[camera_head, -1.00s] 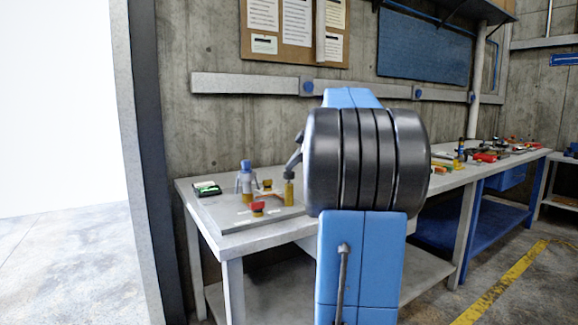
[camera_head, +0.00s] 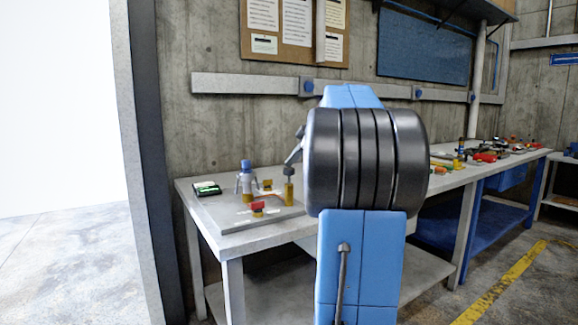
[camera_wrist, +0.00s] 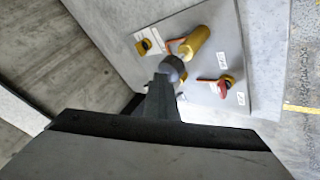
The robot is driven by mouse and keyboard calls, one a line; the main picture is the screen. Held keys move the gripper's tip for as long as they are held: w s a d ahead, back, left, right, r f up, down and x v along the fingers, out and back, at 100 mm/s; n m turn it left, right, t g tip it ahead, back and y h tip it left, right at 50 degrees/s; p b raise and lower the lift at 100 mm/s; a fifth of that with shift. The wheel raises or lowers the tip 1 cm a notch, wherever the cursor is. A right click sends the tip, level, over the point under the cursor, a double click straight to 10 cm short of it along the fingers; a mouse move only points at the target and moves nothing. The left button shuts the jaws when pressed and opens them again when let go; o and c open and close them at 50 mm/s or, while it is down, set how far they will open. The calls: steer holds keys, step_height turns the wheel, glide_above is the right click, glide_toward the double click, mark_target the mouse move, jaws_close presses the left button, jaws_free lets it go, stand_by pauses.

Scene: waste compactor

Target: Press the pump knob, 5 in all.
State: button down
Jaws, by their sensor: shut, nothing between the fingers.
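The pump is a yellow upright cylinder (camera_head: 289,195) on a grey panel (camera_head: 225,217) at the left end of the bench. Its grey rounded knob (camera_head: 289,171) tops it. My gripper (camera_head: 294,157) reaches down from behind my arm's black joint, its tip at the knob. In the wrist view, my shut gripper (camera_wrist: 161,82) overlaps the edge of the grey knob (camera_wrist: 172,68), with the yellow cylinder (camera_wrist: 197,42) beyond it. The fingers hold nothing. I cannot tell whether the tip touches the knob or sits just off it.
A green-and-black item (camera_head: 207,188) lies at the back left. A concrete wall (camera_head: 220,130) stands behind. My arm hides the bench's middle.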

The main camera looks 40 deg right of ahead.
steer(key=shift+r, duration=1.4)
steer(key=shift+r, duration=0.1)
steer(key=shift+r, duration=2.4)
steer(key=shift+r, duration=1.9)
steer(key=shift+f, duration=0.1)
glide_above(292, 169)
steer(key=shift+f, duration=4.3)
steer(key=shift+f, duration=0.1)
